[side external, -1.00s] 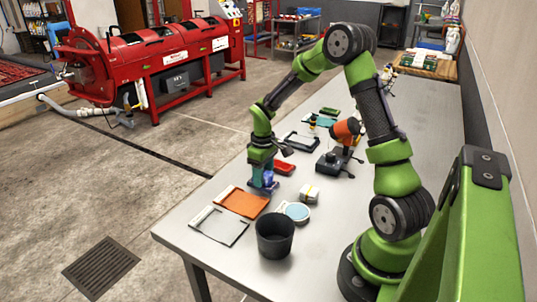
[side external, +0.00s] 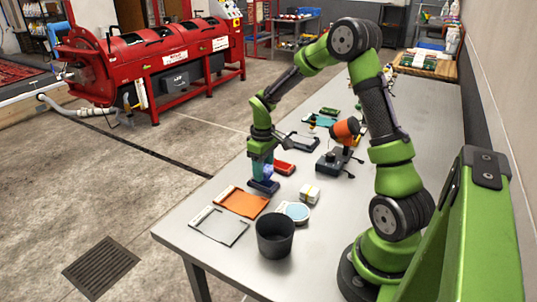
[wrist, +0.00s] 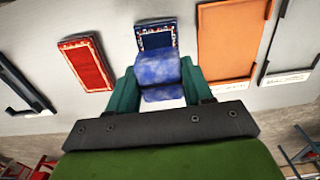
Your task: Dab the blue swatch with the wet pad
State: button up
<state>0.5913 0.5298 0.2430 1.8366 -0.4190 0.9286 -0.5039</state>
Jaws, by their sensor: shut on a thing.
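My gripper (side external: 263,168) points down over the table, its teal fingers shut on a blue pad (wrist: 157,68). The pad also shows between the fingers in the side view (side external: 267,173). The dark blue swatch (side external: 263,187) lies flat on the table under the pad. In the wrist view the swatch (wrist: 155,36) has a patterned edge and its near part is hidden by the pad. The pad is just above the swatch or touching it; I cannot tell which.
A dark bucket (side external: 275,238), a round light-blue dish (side external: 297,211) and a white-yellow block (side external: 310,193) stand close by. An orange tool (side external: 345,131) stands farther right.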

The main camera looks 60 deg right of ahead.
jog(key=shift+r, duration=2.35)
jog(key=shift+f, duration=0.1)
jog(key=shift+f, duration=2.85)
jog(key=shift+f, duration=0.65)
jog(key=shift+r, duration=0.1)
jog(key=shift+r, duration=3.5)
jog(key=shift+d, duration=0.1)
